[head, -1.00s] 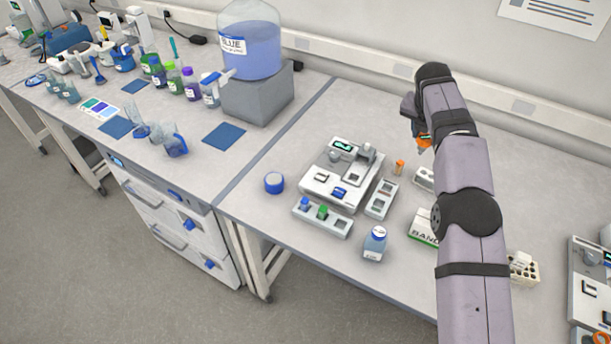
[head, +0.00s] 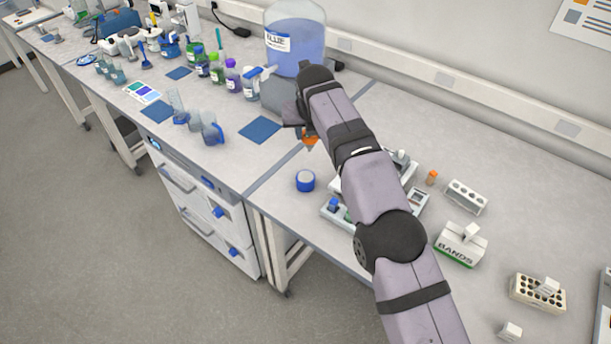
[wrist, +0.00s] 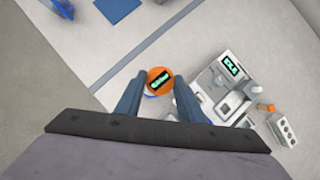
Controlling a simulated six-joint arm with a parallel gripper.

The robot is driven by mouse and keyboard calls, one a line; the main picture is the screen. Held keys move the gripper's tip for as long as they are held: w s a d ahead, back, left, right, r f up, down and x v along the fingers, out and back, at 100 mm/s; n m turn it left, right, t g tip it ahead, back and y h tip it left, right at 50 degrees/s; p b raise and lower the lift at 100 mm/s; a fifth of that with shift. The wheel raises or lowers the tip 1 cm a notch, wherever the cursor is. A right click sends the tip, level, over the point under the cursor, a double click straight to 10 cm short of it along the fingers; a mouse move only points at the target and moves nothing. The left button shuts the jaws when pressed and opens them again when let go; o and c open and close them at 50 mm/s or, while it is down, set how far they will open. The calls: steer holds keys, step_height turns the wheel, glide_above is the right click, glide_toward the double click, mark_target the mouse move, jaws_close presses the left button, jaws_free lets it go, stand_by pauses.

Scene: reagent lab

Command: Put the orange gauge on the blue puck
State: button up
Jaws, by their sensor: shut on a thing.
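The orange gauge (wrist: 158,80) is round with a dark green-lit display facing the wrist camera. My gripper (wrist: 158,84) is shut on it, one finger at each side. In the head view the gauge (head: 310,139) shows as an orange tip below my gripper (head: 309,132), held above the bench. The blue puck (head: 305,181) is a short round piece with a pale blue-grey top, standing on the bench left of the balance-like device. In the wrist view the puck is mostly hidden behind the gauge; only a sliver of its edge shows.
A white device (wrist: 229,82) with a lit display stands just right of the puck, partly behind my arm. A blue mat (head: 260,130) lies left of my gripper. A large blue-liquid carboy (head: 295,45) stands behind. A BANDS box (head: 461,246) is at right. Bench around the puck is clear.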

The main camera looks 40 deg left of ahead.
steer(key=shift+s+a, duration=0.4)
steer(key=shift+s, duration=0.05)
glide_above(306, 179)
step_height(306, 179, down, 6)
steer(key=r, duration=0.1)
steer(key=shift+f+p, duration=0.5)
steer(key=shift+f, duration=1.95)
steer(key=shift+f, duration=0.1)
steer(key=o, duration=1.1)
steer(key=shift+f, duration=0.1)
steer(key=shift+r, duration=0.25)
steer(key=shift+b+v, duration=2.15)
steer(key=shift+v, duration=3.8)
